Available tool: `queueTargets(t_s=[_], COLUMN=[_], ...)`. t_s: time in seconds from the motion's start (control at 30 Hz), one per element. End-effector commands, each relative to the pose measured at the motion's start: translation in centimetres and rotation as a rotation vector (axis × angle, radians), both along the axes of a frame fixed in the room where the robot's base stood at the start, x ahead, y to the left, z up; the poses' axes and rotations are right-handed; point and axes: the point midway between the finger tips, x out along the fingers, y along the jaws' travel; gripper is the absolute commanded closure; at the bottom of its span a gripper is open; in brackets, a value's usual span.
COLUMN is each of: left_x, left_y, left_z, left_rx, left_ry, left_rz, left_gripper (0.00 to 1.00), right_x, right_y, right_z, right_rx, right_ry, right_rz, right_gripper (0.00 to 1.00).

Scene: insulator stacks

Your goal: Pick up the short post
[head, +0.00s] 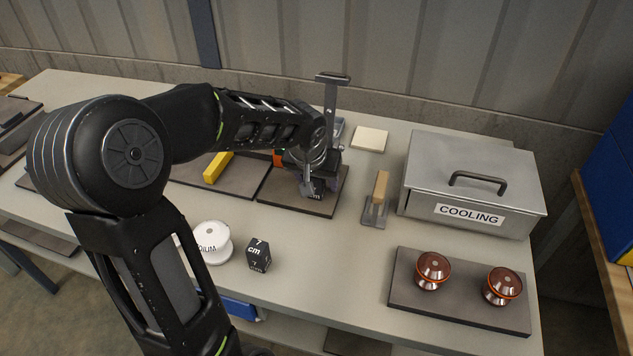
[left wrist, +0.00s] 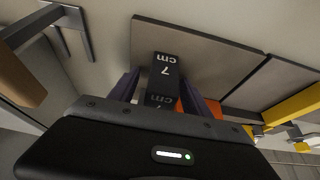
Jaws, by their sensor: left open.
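A dark short post marked "7 cm" (left wrist: 165,68) stands on a dark grey mat (left wrist: 205,52) in the left wrist view. In the head view its lower part (head: 315,191) shows below my left gripper (head: 308,180). The left gripper is open, with its two fingers (left wrist: 164,95) on either side of the post. I cannot tell whether the fingers touch it. A second dark block marked "7 cm" (head: 258,256) stands on the bare table near the front. My right gripper is not in view.
A grey COOLING box (head: 473,183) stands at the right. Two brown insulators (head: 433,269) sit on a front-right mat (head: 458,301).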

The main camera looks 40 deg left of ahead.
Motion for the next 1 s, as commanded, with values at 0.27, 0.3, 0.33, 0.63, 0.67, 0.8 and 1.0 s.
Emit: queueTargets(t_s=[0.27, 0.3, 0.33, 0.63, 0.67, 0.8, 1.0], left_x=[0.12, 0.11, 0.11, 0.11, 0.11, 0.11, 0.11], left_y=[0.05, 0.05, 0.05, 0.04, 0.04, 0.05, 0.04], left_z=[-0.24, -0.23, -0.23, -0.21, -0.21, -0.21, -0.21], left_rx=[0.000, 0.000, 0.000, 0.000, 0.000, 0.000, 0.000], left_ry=[-0.001, -0.001, -0.001, -0.001, -0.001, -0.001, -0.001], left_rz=[0.000, 0.000, 0.000, 0.000, 0.000, 0.000, 0.000], left_gripper=[0.44, 0.44, 0.44, 0.44, 0.47, 0.58, 0.75], right_x=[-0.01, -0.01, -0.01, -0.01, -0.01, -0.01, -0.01], right_y=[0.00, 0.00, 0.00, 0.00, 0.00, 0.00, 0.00], right_z=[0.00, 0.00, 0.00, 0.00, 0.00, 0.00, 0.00], right_rx=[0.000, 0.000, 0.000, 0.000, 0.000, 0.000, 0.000], right_ry=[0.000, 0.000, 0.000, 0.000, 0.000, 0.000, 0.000], right_rz=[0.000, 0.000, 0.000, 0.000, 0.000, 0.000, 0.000], right_gripper=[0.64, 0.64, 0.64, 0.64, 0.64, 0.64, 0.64])
